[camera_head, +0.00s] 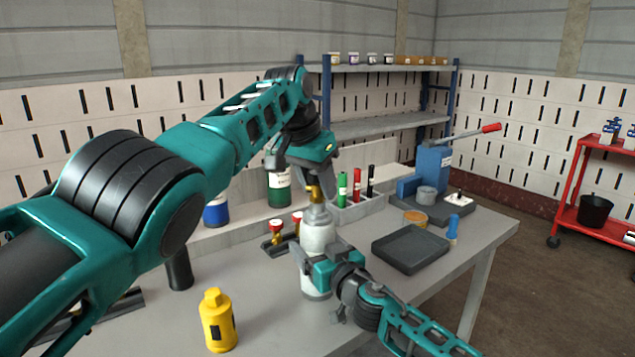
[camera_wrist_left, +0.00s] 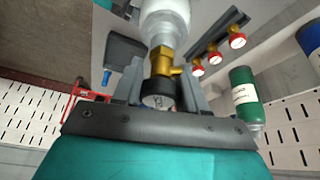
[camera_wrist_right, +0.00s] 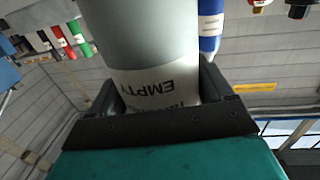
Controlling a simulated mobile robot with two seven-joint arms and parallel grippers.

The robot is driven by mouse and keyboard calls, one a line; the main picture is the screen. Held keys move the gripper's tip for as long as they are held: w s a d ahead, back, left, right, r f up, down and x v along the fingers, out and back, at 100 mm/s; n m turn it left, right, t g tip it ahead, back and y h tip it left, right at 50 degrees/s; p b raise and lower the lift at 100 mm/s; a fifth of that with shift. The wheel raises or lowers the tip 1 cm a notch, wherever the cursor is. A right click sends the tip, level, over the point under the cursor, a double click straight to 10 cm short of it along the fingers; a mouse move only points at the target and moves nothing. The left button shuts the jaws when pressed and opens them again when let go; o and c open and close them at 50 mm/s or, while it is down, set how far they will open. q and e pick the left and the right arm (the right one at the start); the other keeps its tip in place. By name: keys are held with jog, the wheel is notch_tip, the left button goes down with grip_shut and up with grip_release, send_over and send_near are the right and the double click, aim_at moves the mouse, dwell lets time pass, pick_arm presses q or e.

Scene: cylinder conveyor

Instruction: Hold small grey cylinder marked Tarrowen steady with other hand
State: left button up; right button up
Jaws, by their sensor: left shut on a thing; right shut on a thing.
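The small grey cylinder (camera_head: 318,236) stands upright at the bench's middle. Its white label reads "EMPTY", upside down, in the right wrist view (camera_wrist_right: 165,85); I cannot read Tarrowen there. My right gripper (camera_head: 318,268) is shut around the cylinder's lower body. A brass valve (camera_wrist_left: 163,62) tops the cylinder, with a black round end (camera_wrist_left: 158,100) between the left fingers. My left gripper (camera_head: 317,188) comes from above and is shut on this brass valve. The cylinder's far side and its base are partly hidden.
Red-knobbed brass fittings (camera_wrist_left: 236,41) sit on a dark rail beside the cylinder. Green (camera_head: 278,190) and blue (camera_head: 216,212) cylinders stand behind. A dark tray (camera_head: 410,249) and a blue lever device (camera_head: 432,172) are to the right.

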pick_arm(q)
grip_shut()
jog(key=n+y, duration=0.1)
jog(key=n, duration=0.2)
jog(key=n+t+y, duration=0.1)
jog(key=n, duration=0.2)
jog(key=o, duration=0.7)
grip_release()
jog(key=m+h, duration=0.1)
jog(key=m, duration=0.2)
jog(key=m+h, duration=0.1)
jog(key=m, duration=0.2)
jog(key=shift+g, duration=0.4)
jog(key=shift+c, duration=0.3)
jog(key=c, duration=1)
jog(key=n+y, duration=0.1)
jog(key=n, duration=0.2)
jog(key=n+t+y, duration=0.1)
jog(key=n, duration=0.2)
grip_shut()
